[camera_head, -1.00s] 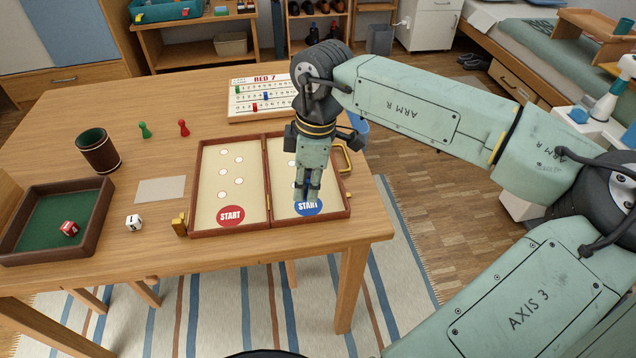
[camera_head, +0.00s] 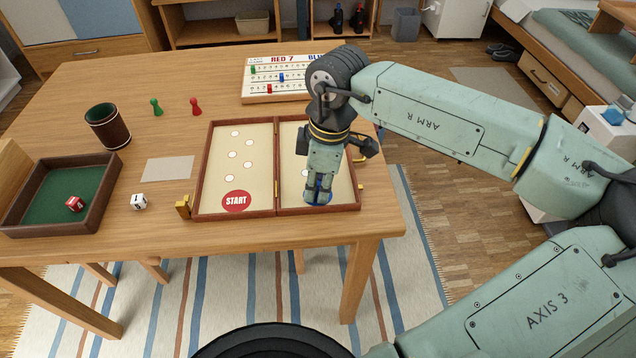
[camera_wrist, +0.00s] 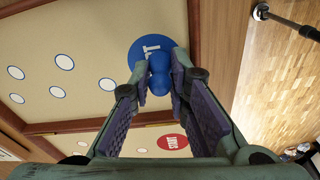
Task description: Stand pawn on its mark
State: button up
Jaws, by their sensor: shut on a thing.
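My gripper (camera_head: 318,199) is at the near end of the game board's right half, directly over the blue START disc (camera_wrist: 138,47). In the wrist view, my gripper (camera_wrist: 160,76) is shut on a blue pawn (camera_wrist: 159,84), with its round head between the fingertips. The pawn overlaps the blue disc there and hides part of its lettering. In the head view the gripper hides most of the pawn and disc. I cannot tell whether the pawn's base touches the disc.
The open board (camera_head: 205,205) has a red START disc (camera_head: 237,201) on its left half. Green (camera_head: 157,108) and red (camera_head: 195,107) pawns stand behind a blank card (camera_head: 167,169). A dice cup (camera_head: 107,127), white die (camera_head: 139,202) and green-lined tray (camera_head: 100,194) are at left.

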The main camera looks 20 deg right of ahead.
jog(key=o, duration=0.5)
jog(key=r+p, duration=0.2)
jog(key=r, duration=0.2)
jog(key=d+r+p, duration=0.1)
jog(key=r, duration=0.3)
jog(key=r+p, duration=0.2)
jog(key=r, duration=0.2)
jog(key=shift+s+d+r+p, duration=0.1)
jog(key=shift+s+d+p, duration=0.05)
jog(key=shift+s+p, duration=0.2)
